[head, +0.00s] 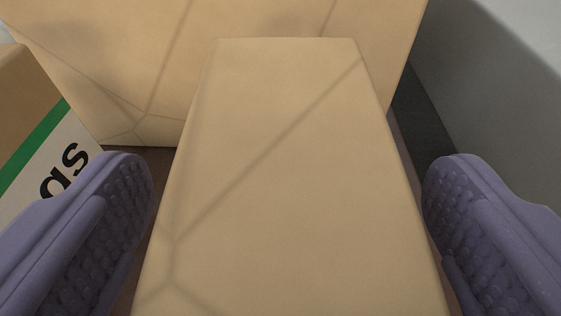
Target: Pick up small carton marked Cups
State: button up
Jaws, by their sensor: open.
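A plain tan carton (285,170) fills the middle of the head view, its top towards me. No lettering shows on the faces in view, so I cannot read whether it is marked Cups. My gripper (296,200) is open, with one purple bumpy finger on the left of this carton and one on the right. A gap shows between each finger and the carton near the fingertips. The lower part of the carton is out of frame.
A larger tan carton (100,60) stands close behind. A grey surface (500,80) and a dark strip lie at the right.

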jog(key=shift+x, duration=1.15)
jog(key=shift+s+r, duration=0.1)
jog(key=shift+s, duration=0.1)
jog(key=c, duration=1.7)
jog(key=shift+o, duration=0.2)
